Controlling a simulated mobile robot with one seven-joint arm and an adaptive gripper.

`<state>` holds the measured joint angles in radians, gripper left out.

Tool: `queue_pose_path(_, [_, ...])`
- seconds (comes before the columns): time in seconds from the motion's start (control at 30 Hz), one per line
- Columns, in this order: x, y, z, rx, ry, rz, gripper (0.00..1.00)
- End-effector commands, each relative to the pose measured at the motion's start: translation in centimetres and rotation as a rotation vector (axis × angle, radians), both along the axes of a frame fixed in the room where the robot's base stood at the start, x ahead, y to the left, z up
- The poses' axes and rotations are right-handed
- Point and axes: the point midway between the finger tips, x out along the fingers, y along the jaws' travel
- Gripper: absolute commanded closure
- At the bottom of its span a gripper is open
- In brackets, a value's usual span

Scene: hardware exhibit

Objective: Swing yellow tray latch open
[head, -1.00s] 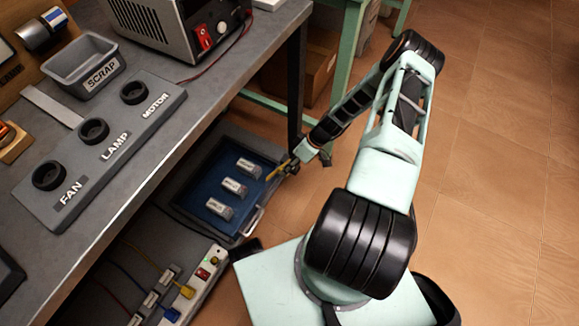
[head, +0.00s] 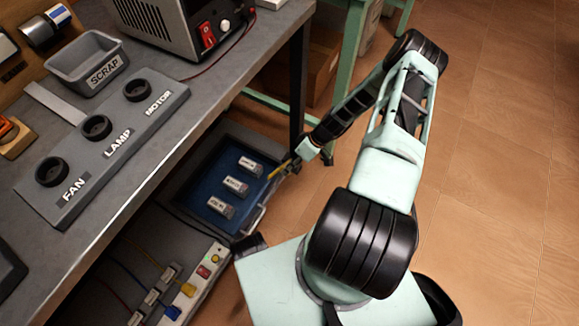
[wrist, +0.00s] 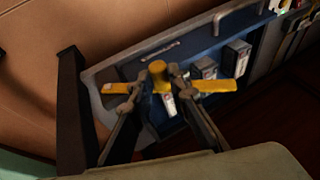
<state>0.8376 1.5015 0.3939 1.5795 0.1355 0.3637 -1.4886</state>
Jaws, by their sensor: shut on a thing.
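The yellow latch (head: 279,169) is a short bar at the right edge of the tray (head: 187,203), a grey shallow tray with a blue floor below the bench. My gripper (head: 293,166) is at the latch's outer end. In the wrist view my gripper (wrist: 153,82) has its fingers on either side of the yellow latch's upright knob (wrist: 158,74), and is shut on the latch. Yellow bar parts show beyond both fingers. The fingers hide part of the latch, and the exact contact is hard to see.
Several labelled grey-white blocks (head: 235,186) stand in the tray. A metal handle (head: 257,219) is on its front wall. A power strip (head: 199,275) with plugs lies below it. The bench (head: 225,93) overhangs the tray. Open floor (head: 490,180) lies right of my arm.

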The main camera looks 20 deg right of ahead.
Motion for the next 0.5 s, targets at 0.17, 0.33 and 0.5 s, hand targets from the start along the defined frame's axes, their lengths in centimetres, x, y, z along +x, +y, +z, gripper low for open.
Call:
queue_pose_path(0.17, [1.26, -2.45, -0.29, -0.048, -0.029, -0.020, 1.00])
queue_pose_path(0.33, [1.25, -2.43, -0.28, -0.048, -0.029, -0.020, 0.72])
queue_pose_path(0.5, [1.19, -2.32, -0.33, -0.047, -0.028, -0.020, 0.66])
